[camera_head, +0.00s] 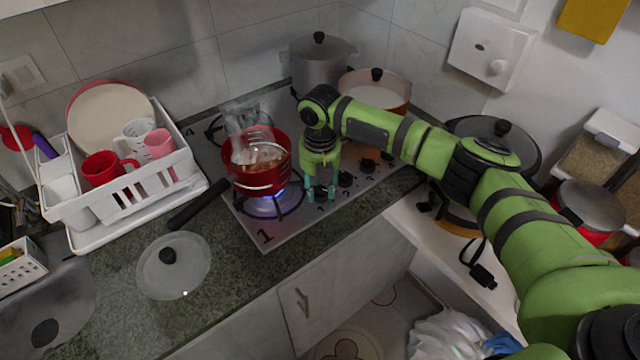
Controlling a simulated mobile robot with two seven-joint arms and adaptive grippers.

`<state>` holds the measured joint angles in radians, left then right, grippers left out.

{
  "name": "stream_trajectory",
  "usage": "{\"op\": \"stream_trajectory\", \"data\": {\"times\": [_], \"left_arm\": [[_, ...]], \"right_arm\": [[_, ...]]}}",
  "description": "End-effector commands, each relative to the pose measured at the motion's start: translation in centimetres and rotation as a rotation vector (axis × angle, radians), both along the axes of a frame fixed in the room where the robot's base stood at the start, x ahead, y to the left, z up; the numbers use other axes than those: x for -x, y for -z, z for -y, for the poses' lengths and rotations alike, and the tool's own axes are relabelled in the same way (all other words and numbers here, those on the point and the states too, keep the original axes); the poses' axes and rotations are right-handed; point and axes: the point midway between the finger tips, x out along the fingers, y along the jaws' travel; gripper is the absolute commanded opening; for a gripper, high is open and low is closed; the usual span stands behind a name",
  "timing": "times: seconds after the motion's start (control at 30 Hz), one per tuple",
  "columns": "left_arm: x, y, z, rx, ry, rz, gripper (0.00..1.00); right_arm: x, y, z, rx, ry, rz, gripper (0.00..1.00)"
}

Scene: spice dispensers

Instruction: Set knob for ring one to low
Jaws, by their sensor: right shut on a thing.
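The stove (290,228) has a large "1" at its front corner. Beside that number is ring one (283,207), lit with a blue-violet flame. A red pan (257,180) with steaming food and a black handle sits on it. My right gripper (320,194) points down with teal fingers at the front end of the knob row. It is shut on the knob there, which the fingers mostly hide, so its setting cannot be read. Other black knobs (347,179) show behind it, to the right. My left gripper is not in view.
A glass lid (174,265) lies on the dark counter (120,318). A white dish rack (150,185) with plates and cups stands at left. A grey pot (318,72) and an orange pot (405,92) stand behind my right arm.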

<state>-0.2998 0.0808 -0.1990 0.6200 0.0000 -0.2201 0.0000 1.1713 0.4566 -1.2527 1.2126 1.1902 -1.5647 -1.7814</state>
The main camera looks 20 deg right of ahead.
Motion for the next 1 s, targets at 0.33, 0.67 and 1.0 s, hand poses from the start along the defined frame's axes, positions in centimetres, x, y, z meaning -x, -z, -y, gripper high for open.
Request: {"op": "stream_trajectory", "data": {"times": [0.33, 0.67, 1.0], "left_arm": [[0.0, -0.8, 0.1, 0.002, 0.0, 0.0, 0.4], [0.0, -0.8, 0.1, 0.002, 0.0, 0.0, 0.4], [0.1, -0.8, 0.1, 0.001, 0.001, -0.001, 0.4]], "right_arm": [[0.1, 0.1, 0.0, 0.001, 0.055, -0.003, 0.05], [0.0, 0.0, 0.0, 0.001, 0.054, -0.002, 0.61], [-0.1, -3.6, 0.0, -0.002, 0.053, 0.003, 0.61]]}}
